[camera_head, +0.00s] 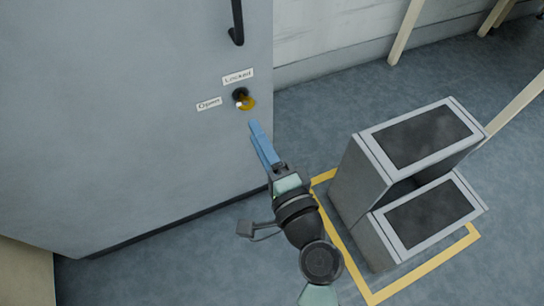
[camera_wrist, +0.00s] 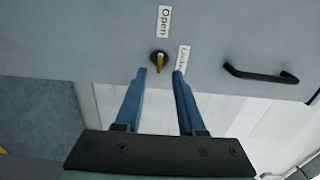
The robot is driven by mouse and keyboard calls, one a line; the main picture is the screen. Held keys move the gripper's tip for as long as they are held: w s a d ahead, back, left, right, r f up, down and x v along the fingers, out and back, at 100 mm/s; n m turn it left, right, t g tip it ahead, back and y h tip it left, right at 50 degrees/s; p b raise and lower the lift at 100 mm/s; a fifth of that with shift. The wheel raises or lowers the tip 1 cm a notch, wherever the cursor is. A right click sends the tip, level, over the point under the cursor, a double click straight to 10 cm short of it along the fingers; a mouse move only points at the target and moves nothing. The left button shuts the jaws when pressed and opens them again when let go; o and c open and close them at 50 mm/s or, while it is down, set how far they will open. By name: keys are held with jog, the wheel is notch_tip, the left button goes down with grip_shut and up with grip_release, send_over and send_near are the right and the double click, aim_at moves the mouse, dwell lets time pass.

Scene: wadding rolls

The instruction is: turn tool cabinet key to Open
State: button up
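The yellow key (camera_head: 247,104) sits in a dark round lock on the grey tool cabinet (camera_head: 140,120), near its right edge. In the head view, the "Locked" label (camera_head: 238,76) is above it and the "Open" label (camera_head: 209,103) is left of it. In the wrist view the key (camera_wrist: 160,64) lies upright in the picture, with the "Open" label (camera_wrist: 164,21) above and the "Locked" label (camera_wrist: 183,58) to its right. My gripper (camera_head: 253,124) is just below the key.
A black handle (camera_head: 236,25) juts from the cabinet above the lock. Two grey stepped blocks with dark tops (camera_head: 425,135) stand right of my arm inside a yellow floor outline (camera_head: 412,278). The blue-grey floor between cabinet and back wall is clear.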

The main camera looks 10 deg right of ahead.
jog(key=v, duration=0.6)
jog(key=shift+p, duration=0.3)
jog(key=shift+s, duration=0.1)
